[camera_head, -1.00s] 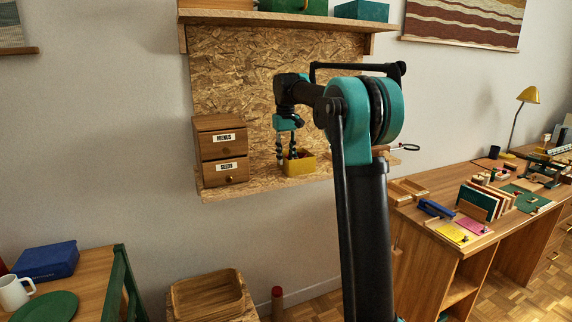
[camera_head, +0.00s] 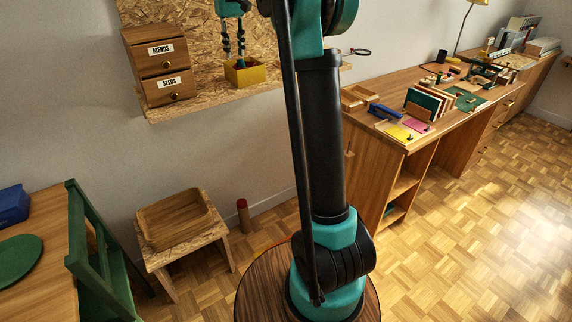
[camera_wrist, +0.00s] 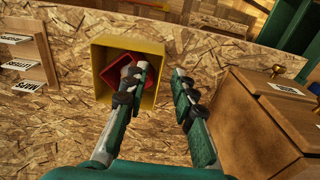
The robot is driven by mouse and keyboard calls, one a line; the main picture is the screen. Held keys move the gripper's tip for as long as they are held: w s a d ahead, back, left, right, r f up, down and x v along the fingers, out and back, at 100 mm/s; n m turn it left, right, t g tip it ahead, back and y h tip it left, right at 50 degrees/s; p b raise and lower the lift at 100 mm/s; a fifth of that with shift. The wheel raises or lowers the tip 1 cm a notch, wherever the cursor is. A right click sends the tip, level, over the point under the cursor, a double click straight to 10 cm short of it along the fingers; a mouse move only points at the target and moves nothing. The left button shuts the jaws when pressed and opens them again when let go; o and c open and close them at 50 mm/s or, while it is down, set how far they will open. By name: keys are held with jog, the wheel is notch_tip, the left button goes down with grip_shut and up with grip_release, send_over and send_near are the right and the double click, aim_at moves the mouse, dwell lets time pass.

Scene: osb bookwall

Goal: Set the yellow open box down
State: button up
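The yellow open box (camera_head: 245,72) stands upright on the chipboard shelf, to the right of the small drawer unit. In the wrist view the yellow box (camera_wrist: 102,62) shows its open top, with a red object (camera_wrist: 122,70) inside. My gripper (camera_head: 233,55) points down at the box from above. In the wrist view my gripper (camera_wrist: 161,80) has its fingers apart. One finger is over the box's opening and the other is outside its right wall, with a visible gap. The finger partly hides the red object and that wall.
The drawer unit (camera_head: 157,65) labelled MENUS and SEEDS stands close left of the box. The shelf (camera_head: 205,95) has bare room between them. A wooden tray (camera_head: 176,220) sits on a stool below. A desk (camera_head: 400,108) with small items stands right.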

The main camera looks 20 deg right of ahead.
jog(key=s+d+f+m+t, duration=0.1)
jog(key=s+d+f, duration=0.1)
jog(key=s+f, duration=0.9)
jog(key=s+d+f+m+t, duration=0.1)
jog(key=s+d+f, duration=0.2)
jog(key=s+f, duration=0.8)
jog(key=s+d+f+m+t, duration=0.1)
jog(key=s+d+f, duration=0.2)
jog(key=s+f, duration=0.9)
jog(key=shift+s+d+t, duration=0.2)
jog(key=shift+s+t, duration=0.2)
jog(key=shift+s, duration=0.5)
